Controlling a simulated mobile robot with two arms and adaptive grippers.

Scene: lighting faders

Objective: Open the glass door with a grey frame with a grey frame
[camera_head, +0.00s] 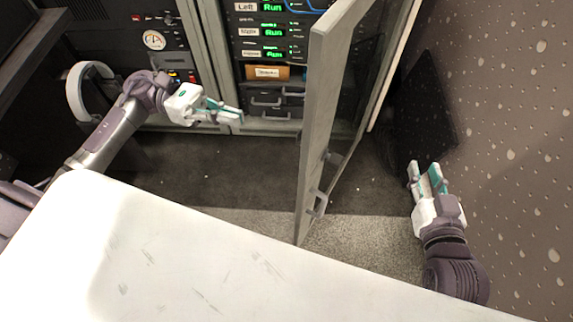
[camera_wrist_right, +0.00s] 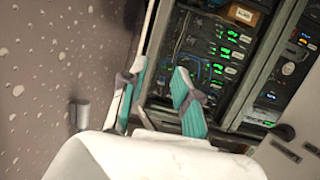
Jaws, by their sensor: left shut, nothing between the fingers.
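The glass door with a grey frame (camera_head: 314,130) stands swung out from the rack cabinet in the head view, its free edge towards me. A grey handle (camera_head: 318,203) is low on the door. My left gripper (camera_head: 241,117) is shut and empty, left of the door and in front of the cabinet, apart from the door. My right gripper (camera_head: 424,167) is open and empty, right of the door near the speckled wall. Its spread fingers also show in the right wrist view (camera_wrist_right: 155,78), with the cabinet's lit units behind them.
The rack cabinet (camera_head: 270,33) holds units with green displays and drawers. A second panel with a gauge (camera_head: 154,40) stands to its left. A white surface (camera_head: 180,260) fills the foreground. A dark flat panel (camera_head: 425,110) leans by the speckled wall (camera_head: 515,130).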

